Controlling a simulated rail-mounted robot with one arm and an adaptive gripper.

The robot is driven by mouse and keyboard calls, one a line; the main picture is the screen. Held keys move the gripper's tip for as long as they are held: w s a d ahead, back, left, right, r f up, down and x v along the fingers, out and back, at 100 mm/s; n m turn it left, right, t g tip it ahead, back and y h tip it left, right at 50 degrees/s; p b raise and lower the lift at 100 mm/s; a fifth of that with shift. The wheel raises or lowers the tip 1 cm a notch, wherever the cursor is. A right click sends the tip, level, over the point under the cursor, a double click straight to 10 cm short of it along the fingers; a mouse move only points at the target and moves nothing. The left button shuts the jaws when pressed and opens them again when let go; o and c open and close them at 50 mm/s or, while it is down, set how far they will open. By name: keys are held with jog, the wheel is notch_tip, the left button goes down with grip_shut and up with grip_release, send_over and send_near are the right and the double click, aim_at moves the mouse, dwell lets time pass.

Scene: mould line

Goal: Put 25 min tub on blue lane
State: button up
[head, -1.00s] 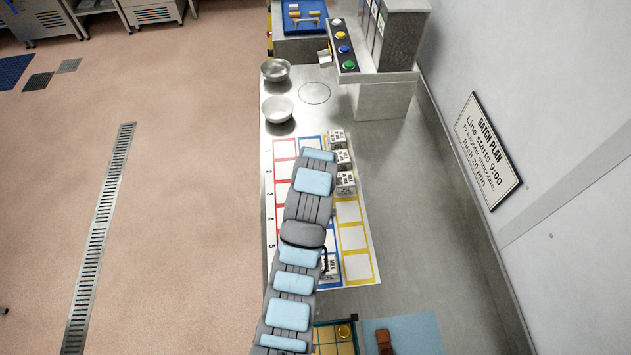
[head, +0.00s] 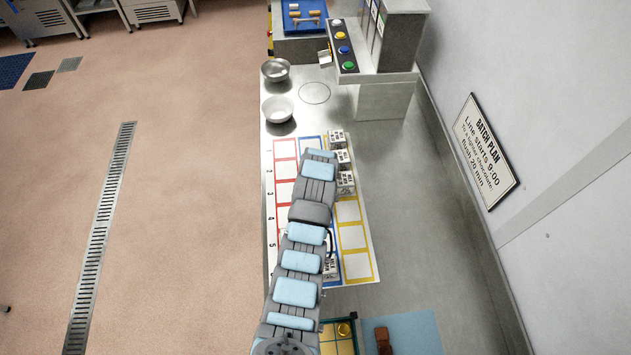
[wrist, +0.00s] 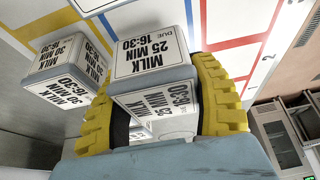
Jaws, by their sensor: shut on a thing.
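In the wrist view the yellow fingers of my gripper (wrist: 165,105) are shut on the 25 min tub (wrist: 150,52), a small box with a grey band and white labels reading "MILK 25 MIN" and "16:30". I cannot tell whether it touches the board. In the head view my arm hides the gripper and this tub. The blue lane (head: 311,142) is the middle column of the board, largely hidden under my arm.
A 30 min tub (wrist: 65,75) stands left of my gripper. Several tubs (head: 343,157) line the yellow lane's far part; another (head: 331,267) shows beside my arm. Yellow cells (head: 353,237) are empty. The red lane (head: 284,170) shows bare cells. Two bowls (head: 278,109) stand beyond.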

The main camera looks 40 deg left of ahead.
jog(key=shift+f, duration=1.35)
jog(key=shift+s+f, duration=0.1)
jog(key=shift+f, duration=0.15)
jog(key=o, duration=1)
jog(key=shift+c, duration=0.2)
jog(key=shift+r, duration=0.1)
jog(key=shift+v, duration=2.4)
jog(key=b+v, duration=0.1)
jog(key=v, duration=0.6)
jog(key=shift+r, duration=0.2)
jog(key=shift+d, duration=0.1)
